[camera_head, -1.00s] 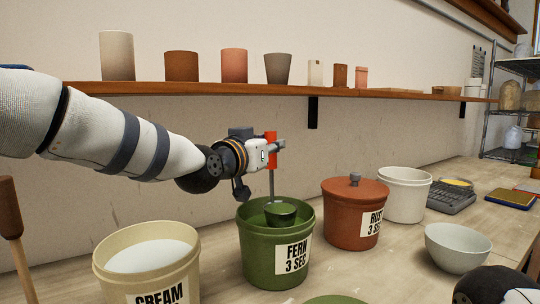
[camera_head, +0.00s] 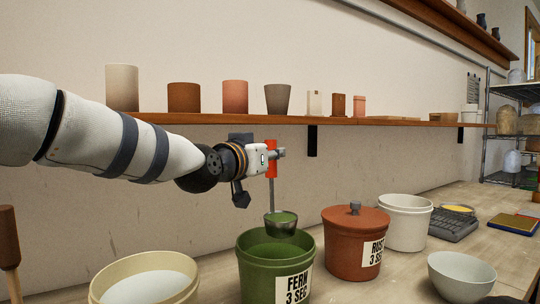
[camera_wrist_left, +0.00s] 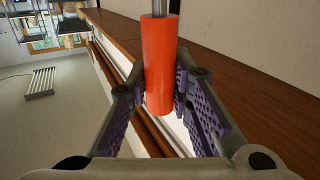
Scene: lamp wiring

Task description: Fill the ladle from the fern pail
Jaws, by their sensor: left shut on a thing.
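The ladle has a red handle (camera_wrist_left: 160,70), a grey rod and a round metal bowl (camera_head: 281,228) with green glaze in it. My left gripper (camera_head: 277,153) is shut on the red handle, and the ladle hangs upright from it. The bowl is above the mouth of the green fern pail (camera_head: 262,278), seemingly just clear of the green glaze inside. The pail stands open on the table with a label reading FERN 3 SEC. The left wrist view shows the handle between both finger pads. My right gripper is not seen.
An open cream pail (camera_head: 147,283) stands left of the fern pail. A lidded rust pail (camera_head: 345,250), a white bucket (camera_head: 405,225) and a grey bowl (camera_head: 461,275) stand to the right. A wooden shelf (camera_head: 390,121) with cups runs along the wall behind.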

